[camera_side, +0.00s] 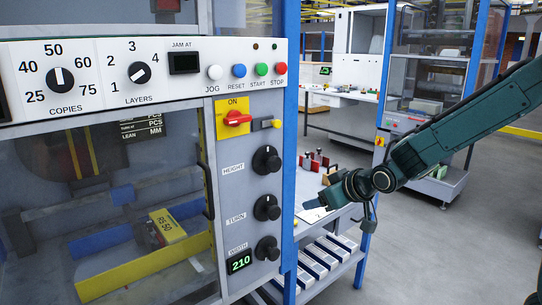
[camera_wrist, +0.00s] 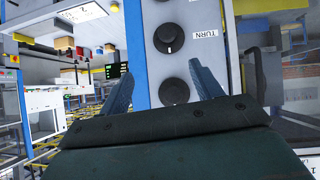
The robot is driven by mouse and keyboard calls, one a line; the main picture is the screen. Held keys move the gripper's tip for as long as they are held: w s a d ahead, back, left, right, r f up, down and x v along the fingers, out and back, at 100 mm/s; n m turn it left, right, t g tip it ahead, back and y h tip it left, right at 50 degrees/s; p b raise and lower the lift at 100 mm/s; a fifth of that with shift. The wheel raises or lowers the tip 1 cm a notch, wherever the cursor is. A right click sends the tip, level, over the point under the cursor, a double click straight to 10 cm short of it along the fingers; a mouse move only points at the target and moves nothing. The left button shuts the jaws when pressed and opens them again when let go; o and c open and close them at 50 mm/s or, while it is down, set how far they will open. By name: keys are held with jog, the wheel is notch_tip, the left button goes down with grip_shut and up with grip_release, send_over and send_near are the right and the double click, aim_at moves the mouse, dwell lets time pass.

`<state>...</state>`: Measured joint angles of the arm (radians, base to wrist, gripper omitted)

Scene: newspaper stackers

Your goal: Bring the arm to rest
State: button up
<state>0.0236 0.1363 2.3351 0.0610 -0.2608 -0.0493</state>
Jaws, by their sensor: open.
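My gripper (camera_side: 312,206) is at the end of the dark green arm that comes in from the right in the side view. It hangs to the right of the control panel, in front of a work table. In the wrist view my gripper (camera_wrist: 164,84) has its two fingers wide apart with nothing held between them. Beyond the fingers is a panel with two black knobs, the upper one (camera_wrist: 168,38) beside a TURN label and the lower one (camera_wrist: 174,92). I cannot tell how far the fingertips are from the panel.
The machine panel carries a height knob (camera_side: 266,159), a turn knob (camera_side: 267,207), a width knob (camera_side: 267,248) and a green display (camera_side: 239,261) reading 210. A blue post (camera_side: 291,130) edges it. A work table (camera_side: 350,215) stands behind my gripper. Open floor (camera_side: 470,230) lies to the right.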

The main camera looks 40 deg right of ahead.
jog(key=s+a+r+g, duration=0.1)
jog(key=s+r+g, duration=0.1)
jog(key=s, duration=1.2)
jog(key=s+a+r+g+y, duration=0.1)
jog(key=s+r+g, duration=0.2)
jog(key=s, duration=1)
notch_tip(320, 180, up, 2)
jog(key=shift+s+a+r, duration=0.1)
jog(key=shift+s+a, duration=0.2)
jog(key=shift+s, duration=0.1)
